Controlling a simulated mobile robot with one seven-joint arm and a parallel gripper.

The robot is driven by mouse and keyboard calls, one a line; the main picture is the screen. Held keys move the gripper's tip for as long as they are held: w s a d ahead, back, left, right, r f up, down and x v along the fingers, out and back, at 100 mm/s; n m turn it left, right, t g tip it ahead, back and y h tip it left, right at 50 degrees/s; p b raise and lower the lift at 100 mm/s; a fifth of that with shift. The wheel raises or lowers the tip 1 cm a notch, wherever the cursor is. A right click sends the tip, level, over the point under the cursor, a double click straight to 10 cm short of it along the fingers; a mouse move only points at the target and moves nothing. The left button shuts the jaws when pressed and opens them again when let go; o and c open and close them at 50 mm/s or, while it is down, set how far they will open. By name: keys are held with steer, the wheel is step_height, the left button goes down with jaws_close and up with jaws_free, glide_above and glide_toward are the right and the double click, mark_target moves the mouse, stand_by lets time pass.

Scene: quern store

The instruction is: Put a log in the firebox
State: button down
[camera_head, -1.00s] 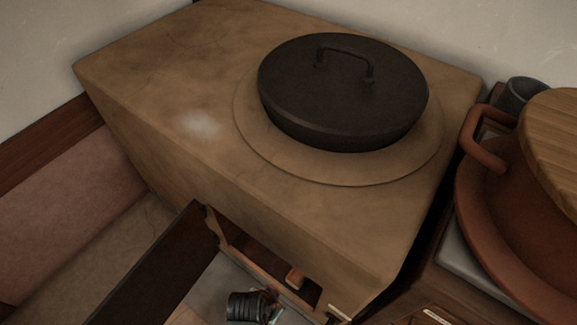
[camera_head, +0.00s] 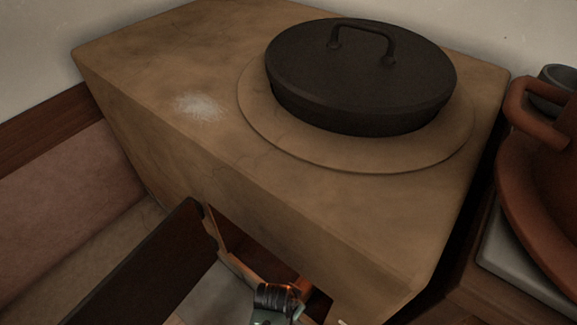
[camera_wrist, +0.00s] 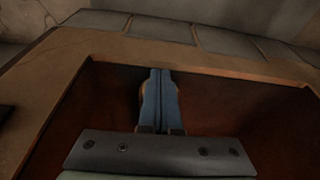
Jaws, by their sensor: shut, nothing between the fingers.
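The firebox (camera_wrist: 235,105) is an opening low in the front of the clay stove (camera_head: 180,120). Its reddish-brown inside fills much of the wrist view. My gripper (camera_wrist: 160,76) has its blue fingers pressed together and empty, pointing into the opening. A tan, rounded piece (camera_wrist: 142,92), perhaps a log's end, shows just behind the fingers; I cannot tell whether they touch it. In the head view, my black ribbed wrist part is at the bottom, at the opening. An orange-brown piece (camera_head: 303,286) shows beside it, mostly hidden.
A dark door panel (camera_head: 150,265) stands open left of the opening. A black lidded pot (camera_head: 360,85) sits on the stove top. A reddish clay vessel (camera_head: 540,190) with a handle stands at the right. Grey blocks (camera_wrist: 160,27) lie beyond the opening's edge in the wrist view.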

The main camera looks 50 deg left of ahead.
mark_target(308, 288)
steer(key=shift+w+a, duration=0.25)
steer(key=shift+w, duration=0.55)
steer(key=shift+w+a, duration=0.25)
steer(key=shift+w, duration=0.55)
steer(key=shift+s+d, duration=0.1)
